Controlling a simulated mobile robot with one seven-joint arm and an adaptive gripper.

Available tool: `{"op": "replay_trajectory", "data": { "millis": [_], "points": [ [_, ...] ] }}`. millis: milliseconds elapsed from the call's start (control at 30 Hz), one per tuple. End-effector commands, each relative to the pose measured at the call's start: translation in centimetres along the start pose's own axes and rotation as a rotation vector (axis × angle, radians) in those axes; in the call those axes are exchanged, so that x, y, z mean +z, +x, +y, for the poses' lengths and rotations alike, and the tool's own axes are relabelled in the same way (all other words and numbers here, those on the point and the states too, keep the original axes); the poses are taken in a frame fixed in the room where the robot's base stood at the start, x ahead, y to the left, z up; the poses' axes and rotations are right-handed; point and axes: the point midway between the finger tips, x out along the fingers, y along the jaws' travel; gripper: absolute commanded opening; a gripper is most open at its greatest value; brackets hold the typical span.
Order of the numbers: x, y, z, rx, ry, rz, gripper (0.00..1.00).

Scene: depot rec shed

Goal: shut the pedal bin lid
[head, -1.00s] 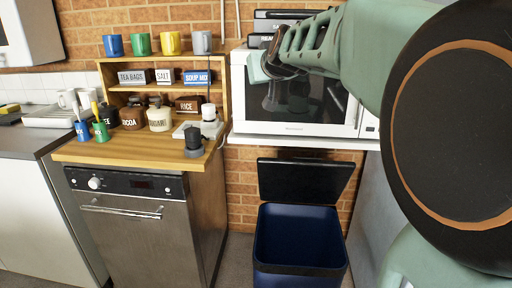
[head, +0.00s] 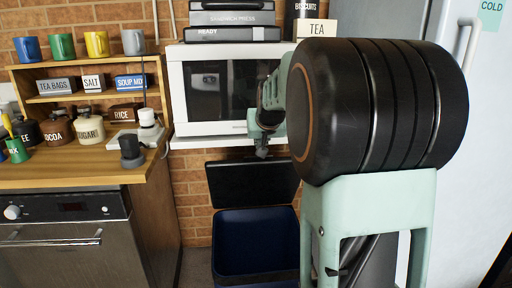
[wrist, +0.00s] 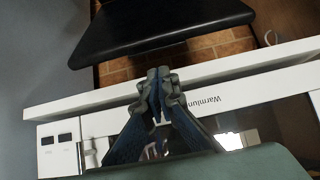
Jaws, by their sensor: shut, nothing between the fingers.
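The pedal bin (head: 255,245) is a dark blue open box on the floor below the microwave shelf. Its black lid (head: 250,183) stands raised at the back, against the brick wall. In the wrist view the lid (wrist: 160,25) shows at the top, beyond the shelf edge. My gripper (head: 262,152) is in front of the microwave's lower edge, just above the lid and apart from it. In the wrist view my gripper (wrist: 158,75) has its fingertips together with nothing between them. Part of the bin's right side is hidden behind my arm.
The white microwave (head: 208,125) sits on a white shelf (head: 200,143) over the bin. A wooden counter (head: 75,175) with jars and a dishwasher (head: 75,235) stand to the left. A pale fridge (head: 470,160) is at the right. Boxes (head: 235,18) are stacked on the microwave.

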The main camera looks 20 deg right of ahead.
Motion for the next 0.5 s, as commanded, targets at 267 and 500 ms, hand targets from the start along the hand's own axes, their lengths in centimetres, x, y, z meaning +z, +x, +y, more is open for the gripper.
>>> {"op": "replay_trajectory", "data": {
  "millis": [267, 500],
  "points": [
    [0.2, 5.2, 0.0, 0.000, 0.001, -0.001, 0.00],
    [0.1, 7.9, -0.1, -0.001, 0.000, 0.001, 0.00]
  ]
}}
